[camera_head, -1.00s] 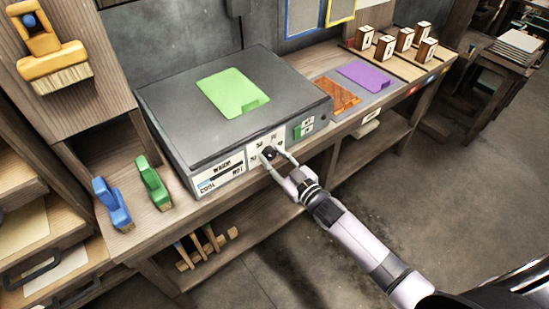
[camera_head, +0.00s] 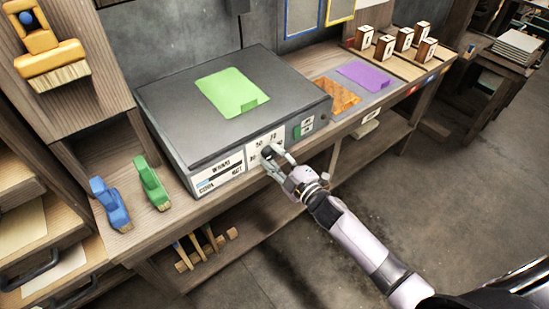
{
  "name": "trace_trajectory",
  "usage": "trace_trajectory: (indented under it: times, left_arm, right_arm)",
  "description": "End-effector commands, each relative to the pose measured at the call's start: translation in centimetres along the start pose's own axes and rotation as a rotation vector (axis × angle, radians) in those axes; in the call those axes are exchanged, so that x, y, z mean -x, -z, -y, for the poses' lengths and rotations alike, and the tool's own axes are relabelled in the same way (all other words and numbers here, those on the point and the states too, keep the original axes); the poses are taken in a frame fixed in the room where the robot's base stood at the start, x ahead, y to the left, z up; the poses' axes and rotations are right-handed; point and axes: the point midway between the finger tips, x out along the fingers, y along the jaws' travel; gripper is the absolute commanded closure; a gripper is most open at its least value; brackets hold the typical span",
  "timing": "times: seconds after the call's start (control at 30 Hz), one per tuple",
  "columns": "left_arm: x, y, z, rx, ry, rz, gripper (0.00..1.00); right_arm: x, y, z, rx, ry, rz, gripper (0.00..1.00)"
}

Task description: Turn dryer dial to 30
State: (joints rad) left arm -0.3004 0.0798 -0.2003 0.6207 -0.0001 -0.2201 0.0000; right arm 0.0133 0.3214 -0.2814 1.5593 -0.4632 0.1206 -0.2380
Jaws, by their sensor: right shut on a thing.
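The dryer (camera_head: 205,120) is a grey box on the bench with a green sheet (camera_head: 230,92) on its top. Its front has a white panel marked WARM, COOL and HOT (camera_head: 220,174) and a white dial plate (camera_head: 253,155) with numbers around a dark dial (camera_head: 268,150). My right gripper (camera_head: 279,163) is at the dial plate, with its fingers shut on the dial. The fingers cover much of the dial and some numbers, so I cannot read its setting. My left gripper is not in view.
A green switch (camera_head: 297,132) is right of the dial. The floor in front is clear.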

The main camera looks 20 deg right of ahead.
Motion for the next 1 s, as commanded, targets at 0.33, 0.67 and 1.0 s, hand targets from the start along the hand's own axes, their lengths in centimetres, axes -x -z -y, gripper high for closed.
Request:
trace_trajectory:
  times: [0.33, 0.67, 1.0]
  left_arm:
    - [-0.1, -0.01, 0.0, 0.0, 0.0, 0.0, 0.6]
    - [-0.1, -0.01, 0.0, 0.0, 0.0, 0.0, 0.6]
    - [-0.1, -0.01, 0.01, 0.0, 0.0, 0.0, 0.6]
  right_arm:
    - [0.03, -0.06, 0.03, 0.052, 0.001, 0.002, 0.94]
    - [0.03, -0.06, 0.04, 0.053, 0.001, 0.001, 0.65]
    - [0.03, -0.04, 0.04, 0.052, 0.001, 0.001, 0.46]
